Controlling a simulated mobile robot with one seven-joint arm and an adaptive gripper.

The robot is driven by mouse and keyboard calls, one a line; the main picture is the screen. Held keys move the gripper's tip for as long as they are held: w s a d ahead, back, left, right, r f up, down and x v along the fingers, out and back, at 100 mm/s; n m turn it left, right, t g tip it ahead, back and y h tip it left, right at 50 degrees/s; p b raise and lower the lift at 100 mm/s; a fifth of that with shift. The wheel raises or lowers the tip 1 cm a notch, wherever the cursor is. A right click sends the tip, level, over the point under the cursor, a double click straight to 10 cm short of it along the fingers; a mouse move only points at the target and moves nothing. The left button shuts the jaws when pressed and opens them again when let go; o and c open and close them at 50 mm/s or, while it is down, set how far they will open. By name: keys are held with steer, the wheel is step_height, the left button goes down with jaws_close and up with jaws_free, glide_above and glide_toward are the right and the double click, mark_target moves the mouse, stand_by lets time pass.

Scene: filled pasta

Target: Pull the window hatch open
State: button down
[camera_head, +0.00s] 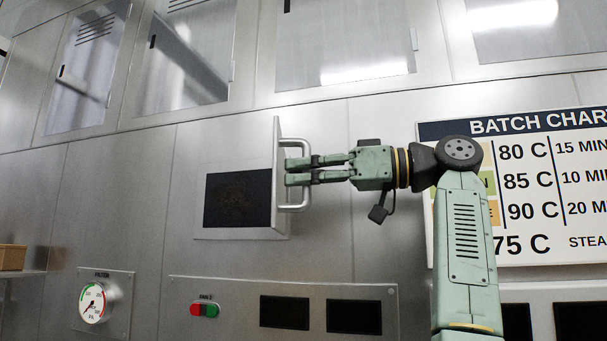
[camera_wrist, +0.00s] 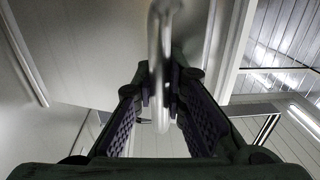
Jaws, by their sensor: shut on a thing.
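The window hatch (camera_head: 278,170) is a thin metal panel hinged at the right side of a dark opening (camera_head: 236,199) in the steel wall. It stands swung out from the wall, nearly edge-on in the head view, with the opening uncovered. Its handle (camera_head: 305,150) is a pale metal bar bent in a U. My gripper (camera_head: 290,171) is shut on the handle near its middle, coming from the right. In the wrist view the handle (camera_wrist: 158,40) runs upright between the two dark finger pads (camera_wrist: 158,100). The inside of the opening is too dark to make out.
A batch chart (camera_head: 520,190) hangs on the wall behind my arm. Below are a panel with red and green buttons (camera_head: 205,310) and dark screens (camera_head: 284,312). A round gauge (camera_head: 92,303) is at lower left, near a shelf with a brown box (camera_head: 12,257). Cabinets (camera_head: 190,55) line the top.

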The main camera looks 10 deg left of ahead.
steer(key=shift+d+f, duration=0.1)
steer(key=shift+d, duration=0.05)
stand_by(0.3)
steer(key=c, duration=1.8)
jaws_free()
steer(key=shift+d, duration=0.1)
steer(key=shift+o, duration=1)
